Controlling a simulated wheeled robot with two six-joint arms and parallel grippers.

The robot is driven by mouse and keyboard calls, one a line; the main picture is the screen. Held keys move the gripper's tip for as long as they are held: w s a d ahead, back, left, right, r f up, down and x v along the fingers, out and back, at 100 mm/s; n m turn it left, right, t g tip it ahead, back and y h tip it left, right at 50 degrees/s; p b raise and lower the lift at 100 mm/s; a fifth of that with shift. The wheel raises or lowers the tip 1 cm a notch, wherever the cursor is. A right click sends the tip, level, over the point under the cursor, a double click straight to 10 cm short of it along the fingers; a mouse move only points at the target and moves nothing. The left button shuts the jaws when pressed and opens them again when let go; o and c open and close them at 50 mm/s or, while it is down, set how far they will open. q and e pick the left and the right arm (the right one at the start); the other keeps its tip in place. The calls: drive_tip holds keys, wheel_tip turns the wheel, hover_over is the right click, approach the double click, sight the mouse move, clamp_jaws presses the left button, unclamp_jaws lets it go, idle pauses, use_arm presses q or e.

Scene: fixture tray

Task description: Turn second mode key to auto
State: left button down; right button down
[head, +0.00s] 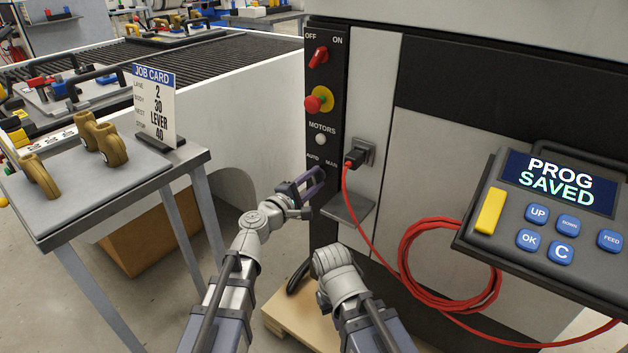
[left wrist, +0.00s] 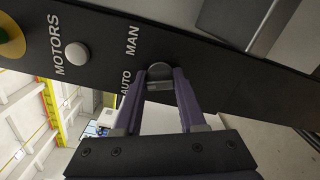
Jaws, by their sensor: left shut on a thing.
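The mode key (left wrist: 160,72) is a small dark grey key switch on the black control strip. In the left wrist view it sits beside the AUTO and MAN labels (left wrist: 132,40). My left gripper (left wrist: 162,80) is shut on it, with one purple-grey finger on each side. In the head view my left gripper (head: 314,182) is against the strip just under these labels and hides the key. I cannot tell which label the key points at. My right arm reaches in low at the middle, but its gripper does not show.
Above are a MOTORS button (head: 320,139), a red stop button (head: 313,104) and a red OFF/ON switch (head: 318,58). A black plug (head: 355,157) with a red cable is close at right. A pendant (head: 560,190) reads PROG SAVED. A table with a job card (head: 155,105) stands left.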

use_arm(q)
drive_tip(key=shift+n, duration=0.8)
drive_tip(key=shift+c, duration=2.4)
unclamp_jaws()
drive_tip(key=v, duration=0.8)
drive_tip(key=shift+w, duration=0.1)
